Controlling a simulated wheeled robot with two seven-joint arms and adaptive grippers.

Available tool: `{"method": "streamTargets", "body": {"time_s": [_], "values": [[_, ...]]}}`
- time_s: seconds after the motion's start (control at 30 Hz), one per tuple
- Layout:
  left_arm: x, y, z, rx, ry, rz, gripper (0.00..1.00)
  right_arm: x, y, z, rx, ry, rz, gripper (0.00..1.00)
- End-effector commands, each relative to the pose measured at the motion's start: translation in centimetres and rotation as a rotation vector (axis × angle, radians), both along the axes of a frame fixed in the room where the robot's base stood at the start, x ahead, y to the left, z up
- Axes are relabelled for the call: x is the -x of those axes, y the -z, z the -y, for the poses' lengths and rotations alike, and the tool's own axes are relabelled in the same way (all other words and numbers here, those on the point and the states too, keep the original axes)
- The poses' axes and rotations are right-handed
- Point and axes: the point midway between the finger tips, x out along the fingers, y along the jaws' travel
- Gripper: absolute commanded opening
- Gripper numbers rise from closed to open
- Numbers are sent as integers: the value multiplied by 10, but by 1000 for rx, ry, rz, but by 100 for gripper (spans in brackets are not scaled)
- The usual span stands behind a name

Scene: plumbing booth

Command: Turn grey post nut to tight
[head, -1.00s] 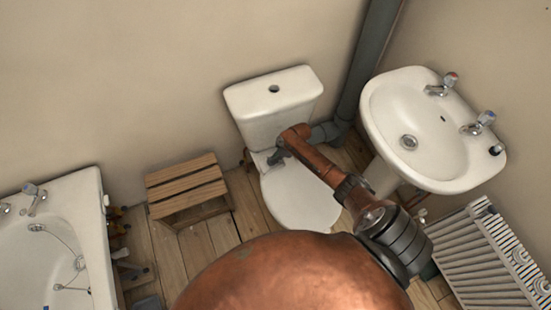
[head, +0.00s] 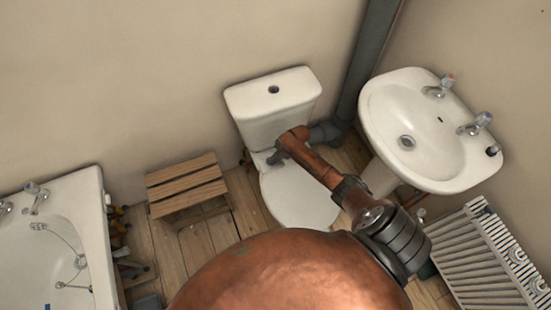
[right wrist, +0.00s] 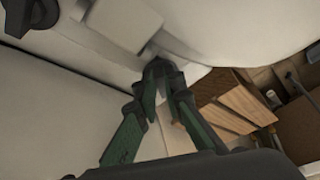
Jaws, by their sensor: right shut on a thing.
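My right gripper (head: 274,158) reaches down at the back of the white toilet (head: 300,195), where the seat meets the cistern. In the right wrist view its two green-sided fingers (right wrist: 160,72) come together at the tips beside a pale block under white ceramic. They are shut on a small dark thing, taken to be the grey post nut, mostly hidden between the tips. How tight the nut is cannot be told. A dark knob-like part (right wrist: 32,14) shows at the upper left of that view, apart from the fingers. My left gripper is not in view.
The cistern (head: 272,98) stands behind the gripper, with a grey pipe (head: 368,65) to its right. A wooden stool (head: 186,185) is left of the toilet. The basin (head: 430,125), radiator (head: 490,255) and bath (head: 60,240) flank the floor.

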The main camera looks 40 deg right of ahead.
Motion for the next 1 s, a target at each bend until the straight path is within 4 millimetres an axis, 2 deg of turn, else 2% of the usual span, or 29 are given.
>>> {"method": "streamTargets", "body": {"time_s": [0.37,1.0], "values": [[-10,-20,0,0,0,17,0,2,-3,-4,-2,150,1,0],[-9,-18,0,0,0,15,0,2,0,-3,0,161,0,0]]}}
